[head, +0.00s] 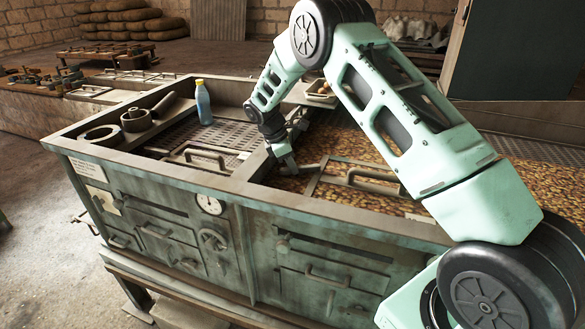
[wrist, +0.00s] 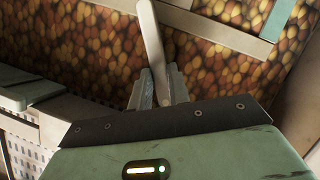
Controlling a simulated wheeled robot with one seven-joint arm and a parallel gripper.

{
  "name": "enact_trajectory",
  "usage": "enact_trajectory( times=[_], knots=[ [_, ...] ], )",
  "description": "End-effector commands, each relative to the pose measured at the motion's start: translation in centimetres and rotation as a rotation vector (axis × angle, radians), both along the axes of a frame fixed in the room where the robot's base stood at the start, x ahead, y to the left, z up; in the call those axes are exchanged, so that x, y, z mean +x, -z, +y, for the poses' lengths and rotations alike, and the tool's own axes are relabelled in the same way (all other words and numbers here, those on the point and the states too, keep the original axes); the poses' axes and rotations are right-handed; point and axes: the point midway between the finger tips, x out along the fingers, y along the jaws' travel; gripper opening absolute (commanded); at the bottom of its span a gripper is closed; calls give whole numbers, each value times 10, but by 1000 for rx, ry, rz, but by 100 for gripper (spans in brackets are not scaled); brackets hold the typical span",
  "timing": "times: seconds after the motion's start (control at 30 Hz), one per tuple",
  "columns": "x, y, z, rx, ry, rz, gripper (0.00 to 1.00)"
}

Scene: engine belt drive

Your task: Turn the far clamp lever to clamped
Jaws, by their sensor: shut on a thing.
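My gripper (head: 285,160) points down at the divider between the two bays of the green metal bench. In the wrist view my gripper (wrist: 160,88) has its two fingers closed around a pale, flat lever (wrist: 150,35). The lever sticks out past the fingertips over the brown, pebble-like bed. Its lower end is hidden between the fingers. In the head view a grey bar that looks like this lever (head: 308,168) reaches right from the fingertips. Its pivot and any clamp marking are not visible.
A lid handle (head: 205,156) lies left of my gripper, and another handle (head: 372,180) lies right. A small tray (head: 320,92) sits behind my wrist. The bench's front rim (head: 330,212) is clear.

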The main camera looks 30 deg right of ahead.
Motion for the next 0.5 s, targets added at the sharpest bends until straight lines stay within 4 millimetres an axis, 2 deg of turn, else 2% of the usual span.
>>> enact_trajectory(
  times=[0.2,0.5],
  knots=[
    [6,1,-3,-1,198,-3,0],
    [10,0,-7,-2,406,-1,0]
  ],
)
